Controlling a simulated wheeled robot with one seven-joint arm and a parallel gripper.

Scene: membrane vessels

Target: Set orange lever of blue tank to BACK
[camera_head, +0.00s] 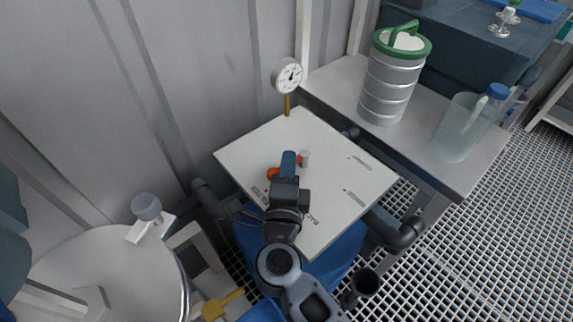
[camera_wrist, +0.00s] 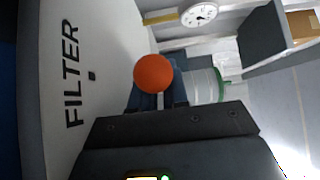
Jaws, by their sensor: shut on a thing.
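The blue tank (camera_head: 335,262) stands under a white panel (camera_head: 335,175) with small dark markings, too small to read in the head view. My gripper (camera_head: 288,160) is over the panel's left-middle part, its blue fingers shut on the orange lever. In the wrist view, the lever's round orange knob (camera_wrist: 153,73) sits at the blue fingers (camera_wrist: 157,98). The word FILTER (camera_wrist: 72,75) is on the panel to its left. The lever's shaft is hidden.
A pressure gauge (camera_head: 287,75) rises behind the panel near the wall. Dark pipe ends (camera_head: 405,234) flank the panel. A round white vessel (camera_head: 110,280) is at lower left.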

